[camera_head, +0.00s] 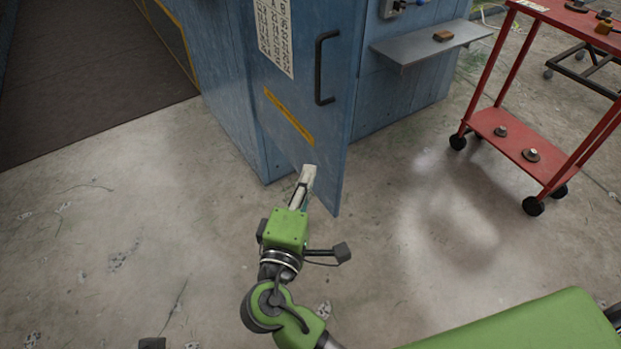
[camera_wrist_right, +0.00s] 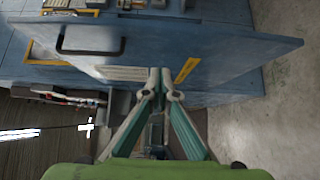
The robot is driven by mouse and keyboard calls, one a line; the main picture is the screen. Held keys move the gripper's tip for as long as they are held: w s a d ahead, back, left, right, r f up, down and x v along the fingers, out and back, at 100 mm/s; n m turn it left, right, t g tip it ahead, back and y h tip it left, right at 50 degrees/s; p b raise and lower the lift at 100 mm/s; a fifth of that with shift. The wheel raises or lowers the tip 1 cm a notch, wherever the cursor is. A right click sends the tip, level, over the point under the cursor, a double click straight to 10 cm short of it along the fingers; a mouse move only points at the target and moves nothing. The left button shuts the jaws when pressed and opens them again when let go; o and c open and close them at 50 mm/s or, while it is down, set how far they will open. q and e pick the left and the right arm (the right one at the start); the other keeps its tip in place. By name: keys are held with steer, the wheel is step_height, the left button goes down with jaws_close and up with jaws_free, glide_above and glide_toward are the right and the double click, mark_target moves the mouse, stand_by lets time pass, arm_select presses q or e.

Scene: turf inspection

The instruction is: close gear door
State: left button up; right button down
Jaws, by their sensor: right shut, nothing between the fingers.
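The gear door (camera_head: 335,135) is a blue panel with a black bar handle (camera_head: 320,68), a white notice and a yellow strip. It stands ajar, with its lower corner out over the floor. In the right wrist view the door (camera_wrist_right: 225,48) spans the upper part, with its handle (camera_wrist_right: 90,52) at upper left. My right gripper (camera_head: 308,175) is shut and empty, at the lower part of the door, below the yellow strip. Its fingertips (camera_wrist_right: 160,76) overlap the panel in the wrist view; I cannot tell if they touch it. My left gripper is not in view.
A wall shelf (camera_head: 432,43) with a small brown block juts out right of the door. A red wheeled cart (camera_head: 510,135) stands further right. Dark matting (camera_head: 85,80) lies at upper left. Bare concrete is clear around my right arm.

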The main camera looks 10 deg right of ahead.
mark_target(335, 133)
steer(key=shift+w+d+b, duration=0.2)
steer(key=shift+w+d, duration=1.6)
steer(key=shift+w, duration=0.15)
steer(key=shift+w+d+b, duration=0.15)
steer(key=shift+w+d, duration=1.6)
steer(key=shift+w, duration=0.2)
